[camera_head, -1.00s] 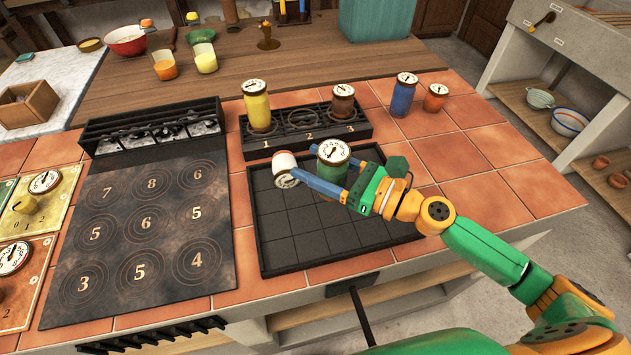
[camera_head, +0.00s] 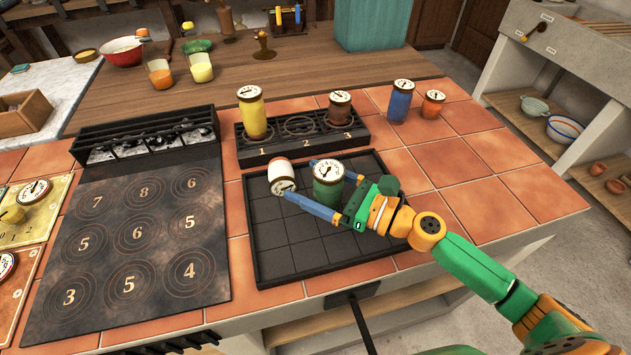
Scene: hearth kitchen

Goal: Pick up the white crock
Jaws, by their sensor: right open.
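The white crock (camera_head: 280,171) is on the black gridded tray (camera_head: 275,271), in its far left part. It appears to lie on its side, its dial lid turned toward the near side. A green crock (camera_head: 328,192) with a dial lid stands upright just right of it. My right gripper (camera_head: 298,178) is open, its blue fingers pointing left. The near finger passes in front of the green crock, and its tip is by the white crock's dial. The far finger shows behind the green crock. Whether a finger touches either crock I cannot tell. My left gripper is not in view.
A black rack (camera_head: 258,154) behind the tray holds a yellow canister (camera_head: 252,114) and a brown one (camera_head: 340,108). Blue (camera_head: 400,102) and orange (camera_head: 432,105) canisters stand right of it. A numbered hob plate (camera_head: 135,240) lies left. The tray's near part is clear.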

